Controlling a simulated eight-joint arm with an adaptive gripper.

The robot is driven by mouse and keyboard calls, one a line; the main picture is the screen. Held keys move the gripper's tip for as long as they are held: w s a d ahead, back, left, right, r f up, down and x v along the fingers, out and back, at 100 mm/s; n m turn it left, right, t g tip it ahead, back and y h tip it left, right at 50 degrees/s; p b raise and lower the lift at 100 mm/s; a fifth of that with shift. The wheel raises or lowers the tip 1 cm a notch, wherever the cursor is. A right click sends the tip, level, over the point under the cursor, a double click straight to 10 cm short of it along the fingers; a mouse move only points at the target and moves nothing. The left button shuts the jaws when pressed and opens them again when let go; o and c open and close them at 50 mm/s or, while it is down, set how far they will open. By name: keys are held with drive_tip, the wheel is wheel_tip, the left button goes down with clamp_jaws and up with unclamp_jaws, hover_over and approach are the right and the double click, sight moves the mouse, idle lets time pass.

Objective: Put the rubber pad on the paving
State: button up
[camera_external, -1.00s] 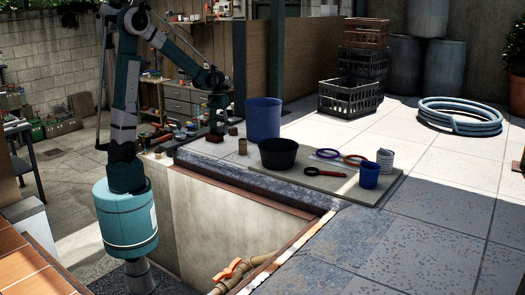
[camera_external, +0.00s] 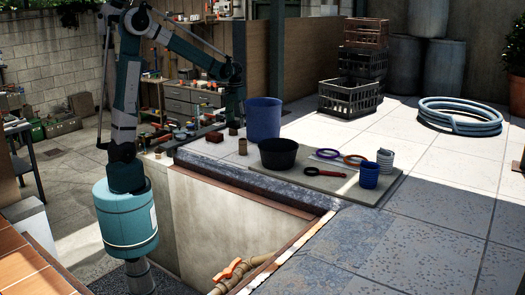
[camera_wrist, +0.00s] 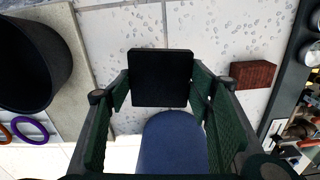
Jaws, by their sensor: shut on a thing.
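The rubber pad (camera_wrist: 161,77) is a flat, black, square piece in the wrist view. My gripper (camera_wrist: 160,92) is shut on it, with a green finger on each side. In the external view my gripper (camera_external: 235,112) hangs behind and left of the blue bucket; the pad cannot be made out there. The paving (camera_external: 420,165) is pale slabs, sunlit at the back and shaded in front. It also shows pale and speckled behind the pad in the wrist view (camera_wrist: 115,35).
A blue bucket (camera_external: 263,118) stands close to my gripper. A red brick (camera_external: 215,137) lies left of it. A board (camera_external: 310,182) holds a black tub (camera_external: 278,153), rings and cups. The open pit (camera_external: 235,215) lies in front. Clear paving extends right, before the coiled hose (camera_external: 460,114).

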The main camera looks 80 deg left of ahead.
drive_tip(key=w+d+r+m, duration=0.1)
drive_tip(key=w+d+m, duration=0.4)
drive_tip(key=w+d, duration=1.7)
drive_tip(key=w+d+m, duration=0.1)
drive_tip(key=w+d, duration=0.2)
drive_tip(key=d, duration=0.7)
drive_tip(key=w+d+m, duration=0.2)
drive_tip(key=w+d, duration=0.1)
drive_tip(key=d, duration=0.7)
drive_tip(key=w+d+m, duration=0.1)
drive_tip(key=w+d, duration=0.2)
drive_tip(key=d, duration=0.7)
drive_tip(key=s+d+m, duration=0.3)
drive_tip(key=d+m, duration=0.1)
drive_tip(key=d, duration=3)
drive_tip(key=s+d+f+m, duration=0.1)
drive_tip(key=s+d, duration=0.3)
drive_tip(key=d, duration=0.5)
drive_tip(key=s+d+m, duration=0.2)
drive_tip(key=s+d, duration=0.3)
drive_tip(key=d, duration=0.4)
drive_tip(key=s+d+f+m, duration=0.1)
drive_tip(key=s+d, duration=0.3)
drive_tip(key=d, duration=0.5)
drive_tip(key=shift+a+f, duration=0.1)
drive_tip(key=shift+f, duration=2.25)
